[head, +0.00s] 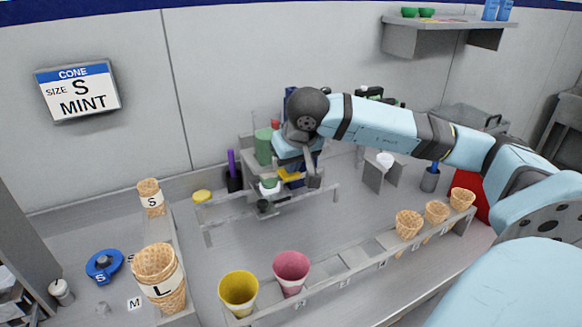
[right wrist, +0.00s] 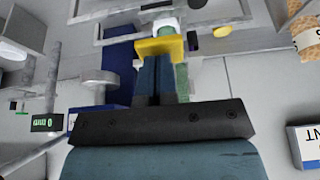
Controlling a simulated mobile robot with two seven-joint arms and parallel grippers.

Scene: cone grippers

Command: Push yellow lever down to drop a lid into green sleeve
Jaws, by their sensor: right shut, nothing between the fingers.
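The yellow lever (head: 292,178) sits on the grey dispenser at the back middle of the counter, and also shows in the right wrist view (right wrist: 158,48). My right gripper (right wrist: 158,62) is shut and empty, its dark blue fingers at the lever. I cannot tell whether they touch it. In the head view the forearm and gripper partly hide the dispenser. A small green sleeve (head: 269,188) with a white top stands just left of the lever; whether that white is a lid is unclear. A taller green cylinder (head: 263,146) stands behind it. My left gripper is not in view.
A grey rail frame (head: 225,209) runs in front of the dispenser. A front rack (head: 335,268) holds a yellow cup (head: 238,292), a pink cup (head: 291,271) and several cones. A sign (head: 78,91) reads size S, mint. The middle counter is clear.

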